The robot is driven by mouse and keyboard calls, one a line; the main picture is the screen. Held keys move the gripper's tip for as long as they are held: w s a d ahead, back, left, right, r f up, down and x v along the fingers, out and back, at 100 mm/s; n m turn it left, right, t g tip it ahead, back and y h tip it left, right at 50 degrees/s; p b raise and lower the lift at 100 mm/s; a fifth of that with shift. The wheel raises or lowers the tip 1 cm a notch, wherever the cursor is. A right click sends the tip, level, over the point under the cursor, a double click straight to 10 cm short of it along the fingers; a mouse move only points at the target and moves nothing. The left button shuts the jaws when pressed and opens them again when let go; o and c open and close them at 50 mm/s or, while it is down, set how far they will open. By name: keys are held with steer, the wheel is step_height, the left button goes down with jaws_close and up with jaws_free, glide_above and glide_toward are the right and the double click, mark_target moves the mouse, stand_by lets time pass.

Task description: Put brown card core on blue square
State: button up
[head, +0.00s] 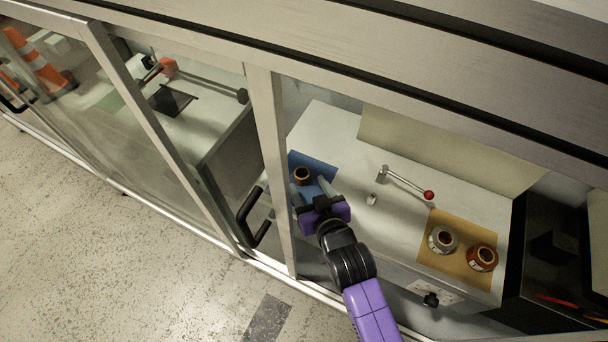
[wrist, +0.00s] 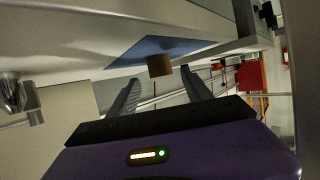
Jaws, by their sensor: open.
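The brown card core (head: 301,175) stands upright on the blue square (head: 318,166), near the square's left part, on the pale worktop inside the cabinet. My gripper (head: 313,190) is open and empty, reaching in through the cabinet opening, with its fingers pointing at the core. In the wrist view the core (wrist: 159,65) shows beyond and between the two open fingertips (wrist: 160,85), apart from them. The blue square (wrist: 150,48) lies under and around the core there. Part of the square is hidden by my gripper in the head view.
A tan mat (head: 456,268) at the right holds a grey spool (head: 442,239) and a red-brown spool (head: 482,257). A lever with a red knob (head: 429,195) stands behind, near a small metal post (head: 371,198). The door frame post (head: 273,160) is close left of my gripper.

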steer(key=p+v, duration=0.1)
steer(key=v, duration=0.5)
steer(key=shift+s+d+r, duration=0.1)
steer(key=shift+s, duration=0.05)
steer(key=s+d+r+m+t+h, duration=0.1)
steer(key=s+d+m+h, duration=0.1)
steer(key=s+d, duration=1.3)
steer(key=s+d+r+m+t+h, duration=0.1)
steer(key=s+d+r, duration=0.4)
steer(key=s+r, duration=0.8)
steer(key=s+m+h, duration=0.1)
steer(key=s+h, duration=0.1)
steer(key=shift+s+m, duration=0.3)
steer(key=shift+s, duration=0.1)
steer(key=shift+r, duration=0.15)
step_height(320, 180, up, 13)
steer(key=p, duration=1.3)
